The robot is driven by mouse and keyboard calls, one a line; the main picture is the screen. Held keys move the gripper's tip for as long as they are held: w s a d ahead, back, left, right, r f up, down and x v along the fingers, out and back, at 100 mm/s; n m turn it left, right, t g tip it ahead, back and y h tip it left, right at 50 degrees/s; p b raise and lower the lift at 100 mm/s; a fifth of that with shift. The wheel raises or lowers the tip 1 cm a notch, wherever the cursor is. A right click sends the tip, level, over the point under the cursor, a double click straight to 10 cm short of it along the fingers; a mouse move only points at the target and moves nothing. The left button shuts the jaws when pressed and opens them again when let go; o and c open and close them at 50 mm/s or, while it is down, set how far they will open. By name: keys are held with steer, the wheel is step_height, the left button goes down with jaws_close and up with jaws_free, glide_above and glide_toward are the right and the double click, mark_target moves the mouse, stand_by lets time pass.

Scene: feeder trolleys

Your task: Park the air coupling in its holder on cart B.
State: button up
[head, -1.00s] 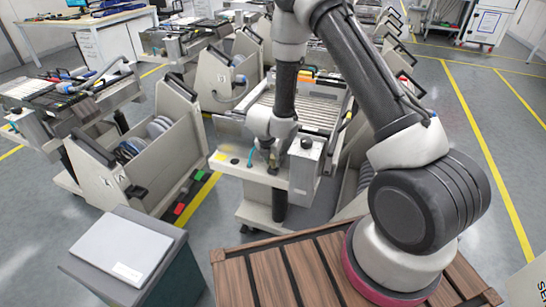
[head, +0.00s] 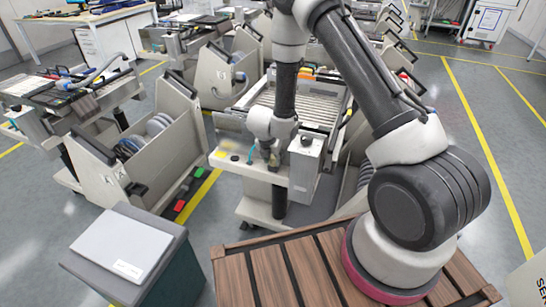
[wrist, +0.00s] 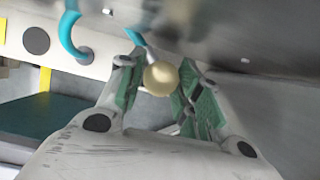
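My gripper (wrist: 160,82) has green pads on its two fingers. In the wrist view, a round brass-coloured end of the air coupling (wrist: 160,78) sits between the pads, and both pads appear to touch it. In the head view my gripper (head: 272,158) is low over the front ledge of the middle cart (head: 228,164), where the coupling is too small to make out. A teal hose (wrist: 68,38) curves over the pale ledge in the wrist view; a small teal piece (head: 251,155) shows beside my gripper in the head view. I cannot tell a holder or a cart letter.
A pale box with a black knob (head: 307,160) stands right of my gripper on the cart. A dark metal surface (wrist: 240,35) lies close beyond the fingers. Another cart with reels (head: 130,165) stands left. A grey box (head: 122,245) stands front left. Floor at right is open.

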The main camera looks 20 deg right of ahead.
steer(key=o, duration=0.3)
steer(key=shift+r, duration=0.1)
steer(key=w+v, duration=0.1)
steer(key=v, duration=1.1)
steer(key=s+d+r+m+t+h, duration=0.1)
steer(key=s+d+r+m, duration=0.1)
steer(key=d+r+m, duration=0.7)
steer(key=s+d+r+m+h, duration=0.1)
steer(key=s+d+r+m, duration=0.15)
steer(key=d+r, duration=0.8)
steer(key=s+d+r+m+g, duration=0.1)
steer(key=s+d+r+m, duration=0.2)
steer(key=s+r+m, duration=0.8)
steer(key=s+a+m+y, duration=0.1)
steer(key=s+m, duration=0.1)
steer(key=s, duration=0.3)
steer(key=s+a+r+m+y, duration=0.1)
steer(key=s+a+m+y, duration=0.1)
steer(key=s, duration=0.3)
steer(key=s+a+m+y, duration=0.1)
steer(key=s+m, duration=0.1)
steer(key=s, duration=0.3)
steer(key=shift+s+a+r+y, duration=0.2)
steer(key=shift+a+y, duration=0.1)
steer(key=shift+y, duration=0.1)
